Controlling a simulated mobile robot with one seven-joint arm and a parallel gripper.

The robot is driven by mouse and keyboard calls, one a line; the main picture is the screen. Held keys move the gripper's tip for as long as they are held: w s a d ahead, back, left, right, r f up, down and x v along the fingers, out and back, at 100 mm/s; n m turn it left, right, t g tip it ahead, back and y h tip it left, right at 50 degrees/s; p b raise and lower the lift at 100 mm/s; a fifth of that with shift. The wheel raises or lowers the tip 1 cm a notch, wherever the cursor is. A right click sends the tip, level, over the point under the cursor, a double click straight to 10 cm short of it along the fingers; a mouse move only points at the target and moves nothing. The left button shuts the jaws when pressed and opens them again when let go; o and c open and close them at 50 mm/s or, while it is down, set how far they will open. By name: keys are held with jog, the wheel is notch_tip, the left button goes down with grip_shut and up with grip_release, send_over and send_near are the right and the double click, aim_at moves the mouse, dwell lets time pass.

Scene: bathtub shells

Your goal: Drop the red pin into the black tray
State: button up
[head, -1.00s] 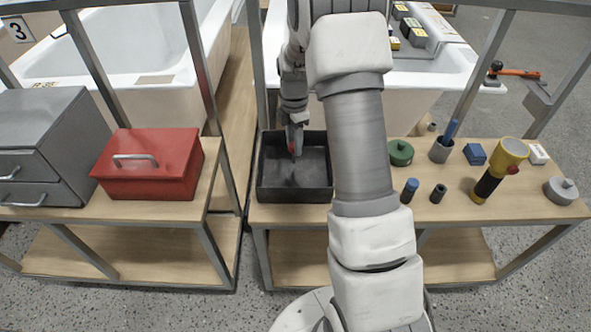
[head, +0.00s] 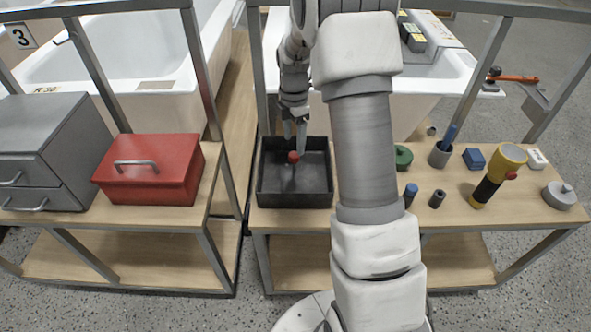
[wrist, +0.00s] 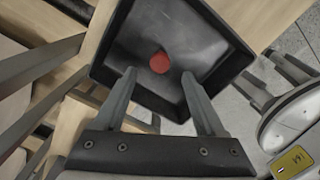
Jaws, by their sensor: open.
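The black tray (head: 265,190) stands on the wooden bench, left of my arm. My gripper (head: 295,146) is above it, pointing down, with its fingers apart. The red pin (head: 293,157) shows as a round red end just below the fingertips, over the tray's inside. In the wrist view the red pin (wrist: 159,62) appears between the open fingers, against the floor of the tray (wrist: 225,72). I cannot tell whether it rests on the tray floor or is still in the air.
A red toolbox (head: 150,185) and grey drawers (head: 45,150) stand to the left. Right of my arm are a green round part (head: 403,157), a cup (head: 440,154), a blue block (head: 474,158) and a yellow-black flashlight (head: 497,177). White bathtubs stand behind.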

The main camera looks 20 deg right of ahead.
notch_tip(320, 180, up, 14)
jog(key=p, duration=0.2)
jog(key=shift+p, duration=0.3)
jog(key=s+a+r+m+t+p, duration=0.1)
jog(key=s+a+r+m+p, duration=0.2)
jog(key=s+r, duration=0.35)
jog(key=s+a+r+m+t+p, duration=0.1)
jog(key=s+a+r+m+p, duration=0.15)
jog(key=s+r+m, duration=0.4)
jog(key=s+a+r+m+t+p, duration=0.1)
jog(key=s+a+r+m+p, duration=0.1)
jog(key=s+m, duration=0.3)
jog(key=s+a+r+m+t+p, duration=0.2)
jog(key=s+a+r+m, duration=0.1)
jog(key=s, duration=0.6)
jog(key=shift+s+r+m+t, duration=0.15)
jog(key=shift+r+m+t, duration=0.15)
jog(key=shift+r+m, duration=0.6)
